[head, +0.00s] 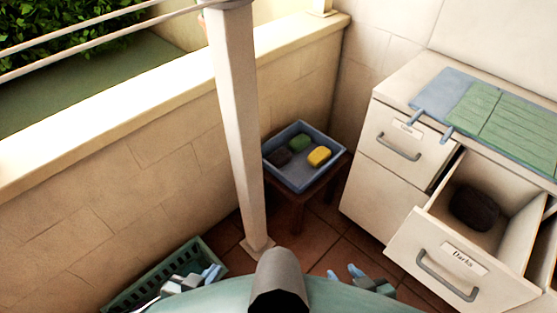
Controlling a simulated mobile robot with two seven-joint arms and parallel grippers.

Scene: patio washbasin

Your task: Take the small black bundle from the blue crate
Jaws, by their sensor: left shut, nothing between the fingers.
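The blue crate (293,181) stands on a small brown stool by the wall corner. In it the small black bundle (279,157) lies at the left, beside a green bundle (299,143) and a yellow bundle (319,156). My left gripper (211,272) is low at the bottom left, shut and empty, over the green basket and well away from the blue crate. My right gripper (345,272) is low at the bottom centre-right, also apart from the crate. Its fingers are small and partly hidden, so its opening is unclear.
A white post (237,120) stands just left of the crate. A green basket (140,291) is on the floor at lower left. At right, an open drawer (418,245) labelled "Darks" holds a dark bundle (475,208) and juts out. A closed drawer (385,135) is behind it.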

